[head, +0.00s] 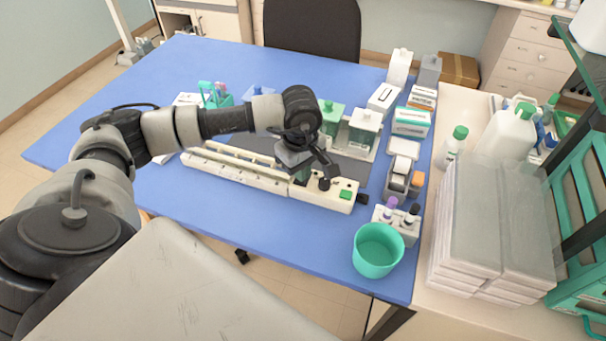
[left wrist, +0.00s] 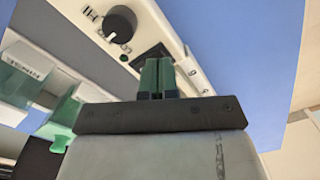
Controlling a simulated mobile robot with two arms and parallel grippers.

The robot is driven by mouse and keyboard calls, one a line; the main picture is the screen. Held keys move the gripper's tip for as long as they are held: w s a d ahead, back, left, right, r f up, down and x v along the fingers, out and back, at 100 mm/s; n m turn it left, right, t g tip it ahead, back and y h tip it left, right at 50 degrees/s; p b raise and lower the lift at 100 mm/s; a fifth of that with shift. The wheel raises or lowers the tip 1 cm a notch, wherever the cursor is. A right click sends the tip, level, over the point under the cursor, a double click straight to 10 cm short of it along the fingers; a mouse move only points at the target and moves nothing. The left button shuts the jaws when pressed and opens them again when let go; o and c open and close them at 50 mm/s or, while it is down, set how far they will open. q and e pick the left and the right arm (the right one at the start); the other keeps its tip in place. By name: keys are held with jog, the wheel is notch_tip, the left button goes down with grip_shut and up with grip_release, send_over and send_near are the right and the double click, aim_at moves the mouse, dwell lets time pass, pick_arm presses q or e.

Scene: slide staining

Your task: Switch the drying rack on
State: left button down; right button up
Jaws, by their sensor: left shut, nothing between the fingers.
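The drying rack (head: 235,172) is a long white unit lying across the blue table, with its control end at the right. In the left wrist view its white panel (left wrist: 95,12) carries a black knob (left wrist: 119,24), a small green light or dot (left wrist: 126,48) and a black rocker switch (left wrist: 150,58). My left gripper (head: 302,178) is shut and empty, pointing down over the control end. In the left wrist view its dark green fingertips (left wrist: 158,62) overlap the switch; I cannot tell whether they touch it. The fingers partly hide the switch, and its position is unclear. My right gripper is not in view.
A teal cup (head: 378,252) and a small rack (head: 398,222) with purple- and black-capped bottles stand near the table's right front edge. Green-lidded staining jars (head: 364,124) stand behind the drying rack. The blue table (head: 240,225) is clear in front of it.

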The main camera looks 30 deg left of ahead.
pick_arm(q)
jog(key=shift+f+b, duration=0.55)
jog(key=shift+r, duration=0.15)
jog(key=shift+r+p, duration=0.5)
jog(key=shift+r, duration=0.05)
jog(key=shift+r+p, duration=1.35)
jog(key=shift+r, duration=1.5)
jog(key=shift+f, duration=0.1)
